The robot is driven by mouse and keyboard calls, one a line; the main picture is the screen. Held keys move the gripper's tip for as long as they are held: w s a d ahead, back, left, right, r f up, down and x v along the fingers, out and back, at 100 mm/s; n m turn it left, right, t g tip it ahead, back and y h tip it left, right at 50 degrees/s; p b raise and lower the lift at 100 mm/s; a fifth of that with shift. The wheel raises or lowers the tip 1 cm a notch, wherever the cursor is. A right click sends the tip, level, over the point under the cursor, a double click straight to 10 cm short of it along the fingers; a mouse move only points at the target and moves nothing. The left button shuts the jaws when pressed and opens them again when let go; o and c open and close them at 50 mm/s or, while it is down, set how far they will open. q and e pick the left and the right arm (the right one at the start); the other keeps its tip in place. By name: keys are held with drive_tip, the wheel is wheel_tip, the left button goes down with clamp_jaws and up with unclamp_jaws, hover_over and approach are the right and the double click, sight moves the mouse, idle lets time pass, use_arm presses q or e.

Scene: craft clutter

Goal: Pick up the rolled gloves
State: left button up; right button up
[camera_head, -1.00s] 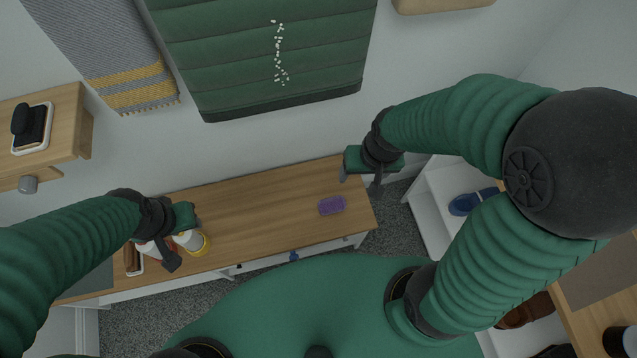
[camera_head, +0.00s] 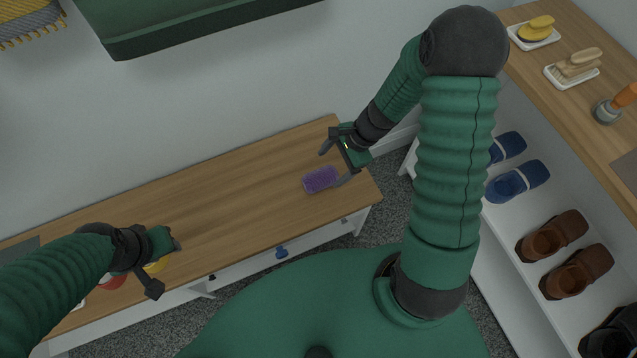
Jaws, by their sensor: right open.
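A small purple bundle, which looks like the rolled gloves (camera_head: 319,180), lies on the wooden bench top (camera_head: 240,195) near its right end. My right gripper (camera_head: 331,167) is open, its two fingers spread apart. One fingertip is beside the right end of the bundle and the other is beyond its far side. The bundle is not held; I cannot tell whether a finger touches it. My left gripper (camera_head: 165,266) is at the bench's left part, its fingers apart. A yellow thing (camera_head: 155,267) shows below it, partly hidden by the gripper.
A white shelf (camera_head: 470,285) at the right holds blue slippers (camera_head: 518,181) and brown shoes (camera_head: 552,235). The middle of the bench is clear. A green padded panel (camera_head: 200,25) hangs on the wall.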

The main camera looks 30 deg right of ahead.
sight(326, 174)
drive_tip(key=f, duration=0.3)
drive_tip(key=shift+w+b, duration=0.25)
drive_tip(key=shift+b, duration=0.1)
drive_tip(key=shift+f, duration=0.35)
drive_tip(key=b+x, duration=0.1)
drive_tip(key=x, duration=0.1)
drive_tip(key=b+x, duration=0.2)
drive_tip(key=shift+a, duration=0.4)
drive_tip(key=shift+w+a+f, duration=0.1)
drive_tip(key=shift+w+f, duration=0.05)
drive_tip(key=shift+f, duration=0.05)
drive_tip(key=shift+r, duration=0.1)
drive_tip(key=shift+c, duration=0.2)
drive_tip(key=shift+d, duration=0.3)
drive_tip(key=shift+c, duration=1.1)
use_arm(q)
drive_tip(key=f, duration=0.4)
drive_tip(key=shift+d, duration=0.35)
use_arm(e)
drive_tip(key=shift+a, duration=0.1)
drive_tip(key=c, duration=1.3)
